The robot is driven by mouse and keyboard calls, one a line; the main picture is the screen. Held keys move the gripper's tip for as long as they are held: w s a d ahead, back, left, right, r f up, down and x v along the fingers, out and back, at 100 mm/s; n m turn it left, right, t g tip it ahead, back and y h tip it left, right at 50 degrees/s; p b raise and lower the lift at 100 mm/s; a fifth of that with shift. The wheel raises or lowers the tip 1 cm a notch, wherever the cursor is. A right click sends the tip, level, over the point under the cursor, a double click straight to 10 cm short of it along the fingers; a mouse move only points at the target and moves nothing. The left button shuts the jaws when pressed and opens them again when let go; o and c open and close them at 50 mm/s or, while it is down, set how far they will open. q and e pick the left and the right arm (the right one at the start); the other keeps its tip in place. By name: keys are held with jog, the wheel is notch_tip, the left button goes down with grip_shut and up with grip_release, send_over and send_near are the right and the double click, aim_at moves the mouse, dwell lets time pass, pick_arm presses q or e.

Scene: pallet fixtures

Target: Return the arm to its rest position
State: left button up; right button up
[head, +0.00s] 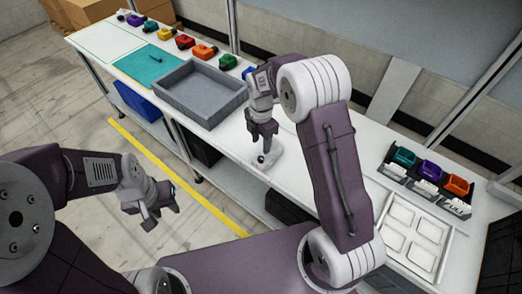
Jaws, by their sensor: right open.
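My right arm reaches over the white table (287,190) with its gripper (263,145) pointing down. This gripper is open, just above a small pale object with a dark spot (261,163). I cannot tell whether they touch, and I see nothing held. My left gripper (152,208) is at the lower left, off the table and over the floor.
A grey bin (190,113) stands left of my right gripper, with a teal mat (149,64) beyond. Several coloured parts line the back edge. Teal, purple and orange parts sit in a rack (425,181) at right, behind a white pallet (413,235) with square recesses.

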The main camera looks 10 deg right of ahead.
jog(key=shift+r, duration=0.3)
jog(key=s+d+r+m+t, duration=0.1)
jog(key=s+d+r+m, duration=0.25)
jog(key=s+r, duration=0.25)
jog(key=s+d+f+m, duration=0.1)
jog(key=s+f+m, duration=0.2)
jog(key=s+m, duration=0.9)
jog(key=m, duration=0.7)
jog(key=shift+f+m, duration=0.35)
